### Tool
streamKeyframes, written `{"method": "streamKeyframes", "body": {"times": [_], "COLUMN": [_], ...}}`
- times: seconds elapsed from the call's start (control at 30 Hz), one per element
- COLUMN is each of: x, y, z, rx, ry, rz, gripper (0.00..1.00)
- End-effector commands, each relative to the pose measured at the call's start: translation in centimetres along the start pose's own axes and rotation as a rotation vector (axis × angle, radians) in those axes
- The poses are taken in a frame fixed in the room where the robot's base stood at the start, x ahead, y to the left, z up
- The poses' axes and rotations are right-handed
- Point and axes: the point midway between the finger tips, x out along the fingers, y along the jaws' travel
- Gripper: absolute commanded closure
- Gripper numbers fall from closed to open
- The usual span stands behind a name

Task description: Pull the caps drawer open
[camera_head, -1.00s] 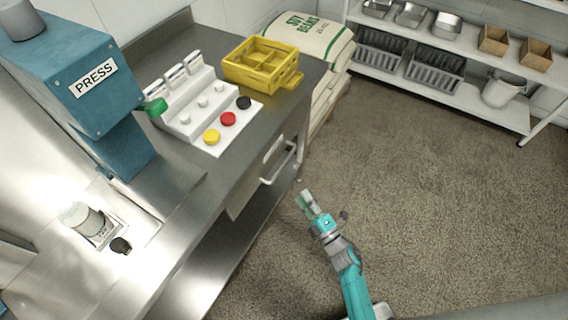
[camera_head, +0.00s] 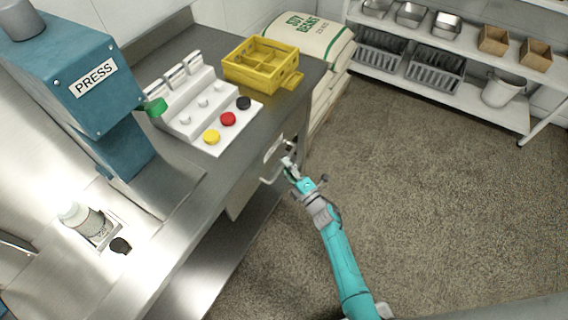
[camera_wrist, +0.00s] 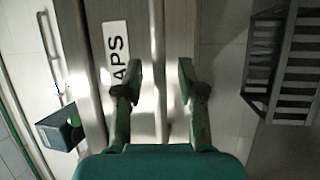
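The caps drawer (camera_head: 243,195) is under the steel counter, and its front looks flush with the counter. Its white label (camera_wrist: 116,53), partly readable as "APS", shows in the wrist view. The bar handle (camera_head: 268,181) stands out from the drawer front; my gripper (camera_head: 290,168) is at its far end and hides part of it. In the wrist view my gripper (camera_wrist: 159,85) has its two fingers apart. A pale bar, apparently the handle (camera_wrist: 157,45), runs between them. I cannot tell whether either finger touches it.
The counter holds a yellow divided crate (camera_head: 262,64), a white stand (camera_head: 200,118) with coloured caps, and a blue press (camera_head: 75,75). A soy bean sack (camera_head: 312,35) stands beyond the counter's end. The carpeted floor right of my arm is clear.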

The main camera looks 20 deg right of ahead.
Motion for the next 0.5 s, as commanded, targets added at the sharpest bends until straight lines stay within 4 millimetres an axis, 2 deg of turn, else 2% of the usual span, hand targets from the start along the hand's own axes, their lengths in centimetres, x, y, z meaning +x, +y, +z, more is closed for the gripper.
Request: {"method": "streamKeyframes", "body": {"times": [0.17,0.47,0.5], "x": [1.16,1.28,1.28], "y": [0.03,-0.01,-0.01], "z": [-0.02,-0.02,-0.02], "rx": [-0.001,0.0,0.0], "ry": [0.001,0.0,0.0], "rz": [0.0,0.0,0.0], "gripper": [0.61,0.61,0.71]}}
